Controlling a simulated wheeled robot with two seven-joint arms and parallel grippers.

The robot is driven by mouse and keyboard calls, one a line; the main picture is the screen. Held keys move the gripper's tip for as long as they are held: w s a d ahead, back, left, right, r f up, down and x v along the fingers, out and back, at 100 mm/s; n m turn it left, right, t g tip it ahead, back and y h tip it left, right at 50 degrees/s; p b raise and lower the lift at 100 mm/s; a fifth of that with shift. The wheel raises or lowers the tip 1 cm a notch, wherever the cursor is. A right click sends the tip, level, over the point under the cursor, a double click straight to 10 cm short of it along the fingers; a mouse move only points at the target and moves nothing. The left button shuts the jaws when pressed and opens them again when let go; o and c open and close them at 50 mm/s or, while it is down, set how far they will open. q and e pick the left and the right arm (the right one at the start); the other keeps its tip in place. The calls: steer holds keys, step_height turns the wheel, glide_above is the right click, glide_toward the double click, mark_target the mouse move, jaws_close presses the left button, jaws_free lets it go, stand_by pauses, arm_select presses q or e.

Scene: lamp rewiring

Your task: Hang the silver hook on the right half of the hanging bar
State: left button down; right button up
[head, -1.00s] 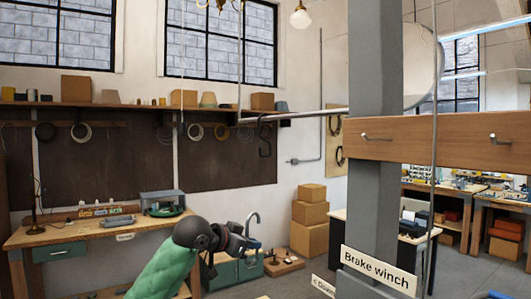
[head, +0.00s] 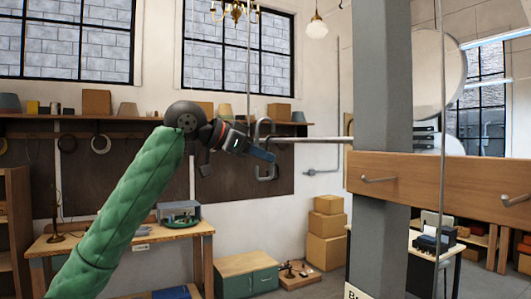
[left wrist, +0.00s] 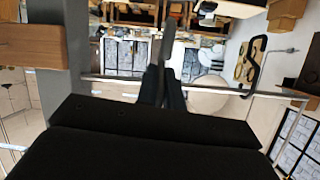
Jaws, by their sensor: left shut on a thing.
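The hanging bar (head: 312,139) is a thin silver rod running left from the grey post. My left gripper (head: 262,154) is raised beside the left part of the bar in the head view. It is shut on the silver hook (left wrist: 167,42), which shows in the left wrist view as a narrow grey strip, nearly edge-on, beyond the fingertips. A dark hook (left wrist: 257,66) hangs on the bar, to the side of the fingers in that view. The fingers partly cover the hooks in the head view. Whether the silver hook touches the bar cannot be told. My right gripper is out of view.
The grey post (head: 382,90) carries a wooden board (head: 440,182) with metal pegs, at the bar's right end. A wall shelf (head: 90,117), a workbench (head: 130,240), a green cabinet (head: 247,275) and stacked cardboard boxes (head: 327,230) stand behind. Space in front of the bar looks free.

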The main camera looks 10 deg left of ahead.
arm_select(q)
steer(key=w+r+x, duration=0.1)
steer(key=r+x, duration=0.1)
steer(key=x, duration=1.2)
steer(key=shift+d, duration=0.3)
stand_by(1.2)
steer(key=c, duration=1.5)
jaws_free()
steer(key=shift+o, duration=0.2)
